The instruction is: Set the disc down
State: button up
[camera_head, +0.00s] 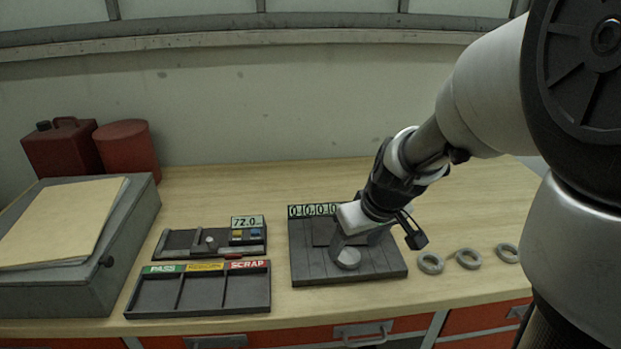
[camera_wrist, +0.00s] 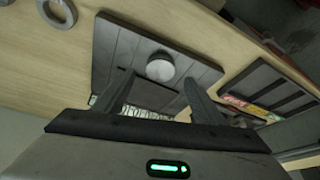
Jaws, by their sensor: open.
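The pale round disc (camera_head: 348,258) lies on the dark grooved plate (camera_head: 304,266) of the fixture in the head view. In the wrist view the disc (camera_wrist: 160,70) shows its round flat face on the plate (camera_wrist: 112,45). My gripper (camera_head: 348,246) is over the plate, pointing down at the disc. In the wrist view my gripper's fingers (camera_wrist: 158,79) are spread, one on each side of the disc, with a visible gap to it. Whether the fingertips touch the plate cannot be told.
Several grey rings (camera_head: 431,263) lie right of the plate. A digit display (camera_head: 313,211) stands at its back. To the left are a tray (camera_head: 197,312) labelled PASS and SCRAP, and a gauge (camera_head: 247,222) reading 72.0. A grey case (camera_head: 130,232) and red containers stand farther left.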

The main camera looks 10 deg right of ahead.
aim_at(349, 255)
jog(key=x, duration=0.4)
jog(key=shift+s, duration=0.2)
jog(key=shift+d, duration=0.1)
jog(key=c, duration=1.4)
jog(key=shift+r, duration=0.2)
jog(key=shift+c, duration=0.8)
